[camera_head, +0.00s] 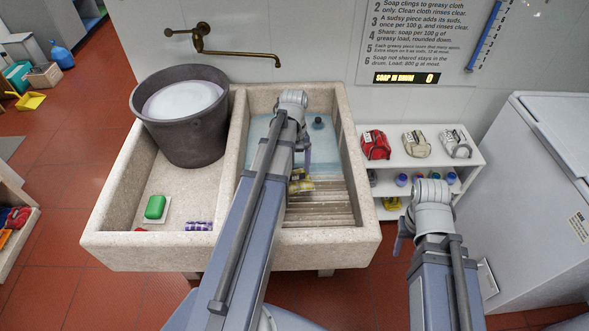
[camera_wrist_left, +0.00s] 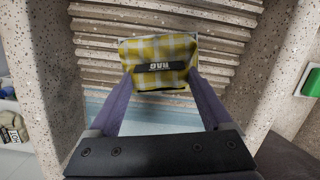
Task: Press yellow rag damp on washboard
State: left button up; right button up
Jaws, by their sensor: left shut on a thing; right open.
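The yellow checked rag (camera_wrist_left: 160,55), with a dark label, is held between the fingertips of my left gripper (camera_wrist_left: 160,84) in the left wrist view. In the head view the rag (camera_head: 300,185) shows partly behind my left arm, over the upper part of the washboard. The ribbed stone washboard (camera_head: 325,205) slopes in the right basin; its ridges (camera_wrist_left: 160,28) also show behind the rag. I cannot tell whether the rag touches the ridges. My right gripper (camera_head: 400,240) is open and empty, outside the sink at the right.
Blue water (camera_head: 262,150) lies in the right basin beyond the washboard. A dark bucket (camera_head: 185,140) stands in the left basin with green soap (camera_head: 155,207) and a purple striped item (camera_head: 199,226). A white shelf (camera_head: 440,165) with folded cloths stands at the right.

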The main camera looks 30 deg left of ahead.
aim_at(295, 180)
pick_arm(q)
jog(key=shift+f, duration=0.15)
jog(key=b+x, duration=0.7)
jog(key=shift+b+x, duration=0.85)
dwell(0.8)
dwell(0.5)
jog(key=shift+s+d, duration=0.1)
dwell(2.3)
dwell(1.6)
dwell(1.0)
